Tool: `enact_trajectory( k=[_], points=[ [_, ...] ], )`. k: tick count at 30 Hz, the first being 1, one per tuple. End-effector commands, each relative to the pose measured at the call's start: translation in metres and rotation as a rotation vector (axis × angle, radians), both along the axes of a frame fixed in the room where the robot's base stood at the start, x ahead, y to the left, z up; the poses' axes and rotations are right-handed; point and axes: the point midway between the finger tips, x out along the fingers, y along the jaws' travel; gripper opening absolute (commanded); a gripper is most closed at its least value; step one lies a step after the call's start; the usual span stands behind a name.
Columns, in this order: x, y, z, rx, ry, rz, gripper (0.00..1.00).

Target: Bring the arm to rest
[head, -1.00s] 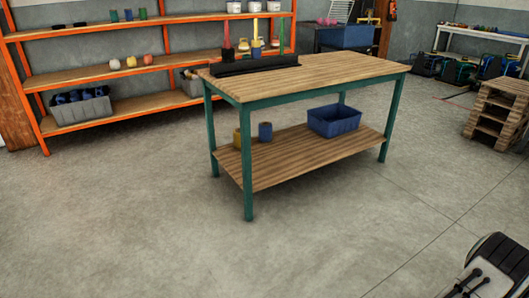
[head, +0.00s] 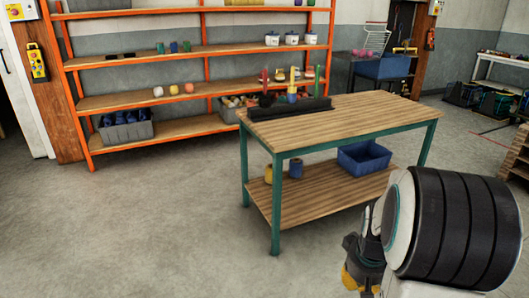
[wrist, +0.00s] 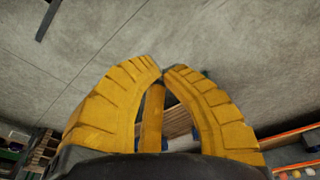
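My gripper (wrist: 163,72) has yellow ribbed fingers in the wrist view. The two big fingertips nearly meet, and a narrower yellow finger shows between them. I see no object held in it. In the head view my arm's black and white link is at the lower right, and my gripper (head: 358,282) shows only partly, as a bit of yellow at the bottom edge. The arm stands in front of the right part of the workbench (head: 350,120), hiding part of its lower shelf.
An orange shelf rack (head: 190,48) with cups, balls and a grey bin (head: 127,133) stands at the back left. The workbench carries a dark rack (head: 285,108) with upright coloured tools; a blue crate (head: 364,158) sits on its lower shelf. The floor at left is clear.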

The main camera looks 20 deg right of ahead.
Motion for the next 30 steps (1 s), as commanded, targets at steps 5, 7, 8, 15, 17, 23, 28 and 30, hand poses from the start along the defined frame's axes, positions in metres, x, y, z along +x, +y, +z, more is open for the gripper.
enact_trajectory(
  k=[5, 7, 8, 15, 17, 23, 28, 30],
  points=[
    [0.000, 0.068, 0.092, -0.009, -0.045, 0.121, 0.00],
    [-0.006, 0.092, 0.119, -0.007, -0.058, 0.162, 0.00],
    [-0.009, 0.102, 0.129, -0.007, -0.064, 0.180, 0.00],
    [-0.042, 0.161, 0.194, 0.006, -0.106, 0.302, 0.00],
    [-0.051, 0.170, 0.204, 0.010, -0.114, 0.323, 0.00],
    [-0.070, 0.188, 0.223, 0.020, -0.129, 0.372, 0.00],
    [-0.075, 0.191, 0.227, 0.023, -0.131, 0.384, 0.00],
    [-0.075, 0.191, 0.227, 0.023, -0.131, 0.384, 0.00]
  ],
)
